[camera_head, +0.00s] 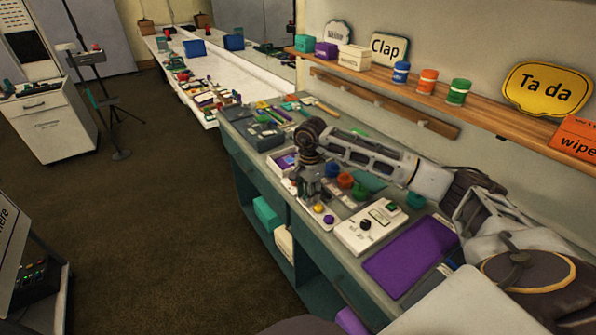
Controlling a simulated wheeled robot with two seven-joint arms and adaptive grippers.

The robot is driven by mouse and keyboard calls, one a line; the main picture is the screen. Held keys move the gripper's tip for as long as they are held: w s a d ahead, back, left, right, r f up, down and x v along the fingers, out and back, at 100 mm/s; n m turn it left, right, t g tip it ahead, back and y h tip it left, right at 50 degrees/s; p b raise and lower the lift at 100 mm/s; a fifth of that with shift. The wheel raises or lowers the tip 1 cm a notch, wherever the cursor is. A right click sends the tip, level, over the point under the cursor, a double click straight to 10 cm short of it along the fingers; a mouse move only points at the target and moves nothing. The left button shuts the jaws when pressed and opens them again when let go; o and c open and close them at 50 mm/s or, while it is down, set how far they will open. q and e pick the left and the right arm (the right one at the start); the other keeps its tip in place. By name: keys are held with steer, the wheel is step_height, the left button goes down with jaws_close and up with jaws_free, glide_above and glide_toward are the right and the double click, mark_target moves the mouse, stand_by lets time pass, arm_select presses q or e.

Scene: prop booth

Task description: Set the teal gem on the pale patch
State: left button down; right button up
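My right arm reaches in from the right over the counter. Its dark gripper (311,190) points down over the counter's front part, and its fingertips are too small and dark to show a gap or a grasp. Just below it is a pale patch (322,226) with a small yellow piece (319,208) and a purple piece (329,219). I cannot make out a teal gem for certain; it may be hidden by the gripper. A round teal item (416,200) sits farther right, apart from the gripper. My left gripper is not in view.
A white box with a dial (370,226) and a purple mat (410,254) lie right of the gripper. Blue (332,170) and orange (345,180) round items stand close beside it. A pale tray (281,164) is left behind it. A wall shelf (480,112) runs above.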

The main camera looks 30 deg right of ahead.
steer(key=shift+c, duration=0.3)
steer(key=c, duration=0.4)
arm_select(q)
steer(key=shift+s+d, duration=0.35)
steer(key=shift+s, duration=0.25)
arm_select(e)
steer(key=shift+c, duration=0.2)
steer(key=shift+r, duration=0.2)
steer(key=shift+c, duration=0.2)
